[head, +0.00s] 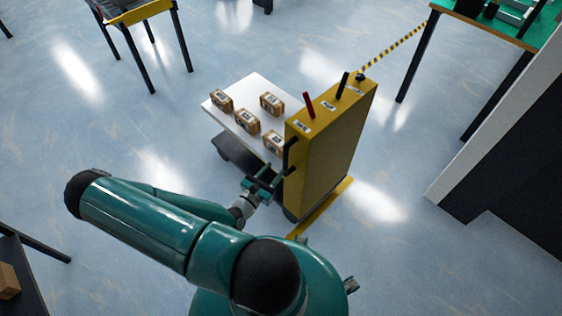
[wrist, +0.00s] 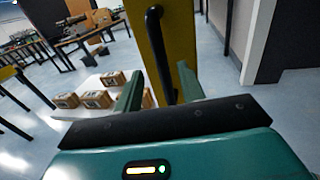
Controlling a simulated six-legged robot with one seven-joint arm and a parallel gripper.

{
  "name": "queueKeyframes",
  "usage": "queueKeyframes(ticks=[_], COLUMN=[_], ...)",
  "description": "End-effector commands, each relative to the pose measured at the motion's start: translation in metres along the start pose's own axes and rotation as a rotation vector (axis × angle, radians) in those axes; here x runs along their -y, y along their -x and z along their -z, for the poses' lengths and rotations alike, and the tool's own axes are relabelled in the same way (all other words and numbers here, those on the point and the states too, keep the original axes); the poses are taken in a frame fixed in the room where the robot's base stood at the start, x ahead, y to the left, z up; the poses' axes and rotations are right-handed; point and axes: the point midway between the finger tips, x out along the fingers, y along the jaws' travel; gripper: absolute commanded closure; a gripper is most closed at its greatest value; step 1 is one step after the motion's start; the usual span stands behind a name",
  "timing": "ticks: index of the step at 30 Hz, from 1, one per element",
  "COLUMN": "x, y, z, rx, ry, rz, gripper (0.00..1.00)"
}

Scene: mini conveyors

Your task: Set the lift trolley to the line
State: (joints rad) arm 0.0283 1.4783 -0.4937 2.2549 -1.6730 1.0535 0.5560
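The lift trolley (head: 335,130) has a tall yellow body with a red lever and a black lever on top. Its white platform (head: 221,105) carries several small brown boxes (head: 247,121). A black upright bar handle (wrist: 157,50) is fixed to the body's near side. My gripper (head: 265,180) is close to this side. In the wrist view its two fingers (wrist: 159,84) are apart, with the handle between them in the picture; I cannot tell whether they touch it. A yellow floor line (head: 337,197) runs along the trolley's right side, partly hidden by my arm.
A black-and-yellow striped band (head: 395,50) stretches from behind the trolley to the upper right, near a green-topped table (head: 483,28). A white and dark structure (head: 500,150) stands on the right. Another table (head: 140,12) is at the upper left. The floor left of the trolley is clear.

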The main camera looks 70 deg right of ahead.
Motion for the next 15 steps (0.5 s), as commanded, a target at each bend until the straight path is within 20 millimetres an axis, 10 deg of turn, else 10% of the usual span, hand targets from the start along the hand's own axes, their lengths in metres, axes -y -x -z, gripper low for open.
queueKeyframes(ticks=[15], x=[0.0], y=[0.054], z=[0.0], rx=[0.0], ry=[-0.001], rz=[0.001], gripper=[0.61])
